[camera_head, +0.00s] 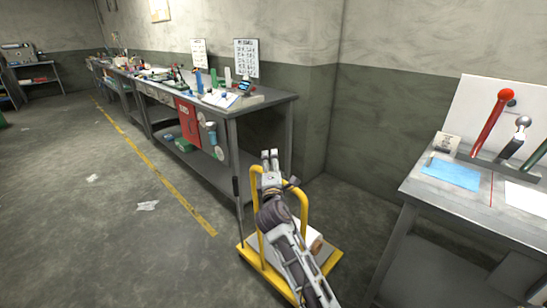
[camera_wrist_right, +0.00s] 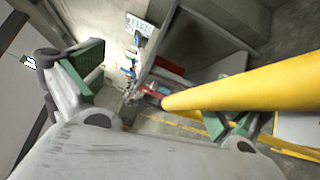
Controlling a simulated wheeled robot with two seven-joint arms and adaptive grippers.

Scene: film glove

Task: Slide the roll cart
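The roll cart (camera_head: 305,212) is a low yellow cart with an upright tubular handle, standing on the floor between two workbenches. A pale load with a brownish end (camera_head: 316,243) lies on its deck, partly hidden by my right arm. My right gripper (camera_head: 270,156) is at the top of the handle in the head view. In the right wrist view its green-padded fingers (camera_wrist_right: 165,90) stand wide apart, and the yellow handle bar (camera_wrist_right: 240,88) crosses close in front of the right finger. I cannot tell whether they touch. My left gripper is out of view.
A long workbench (camera_head: 262,98) with tools and papers runs along the back wall, its near end close to the cart. Another bench (camera_head: 480,200) stands at the right. Open floor (camera_head: 110,230) with a yellow line and paper scraps lies left.

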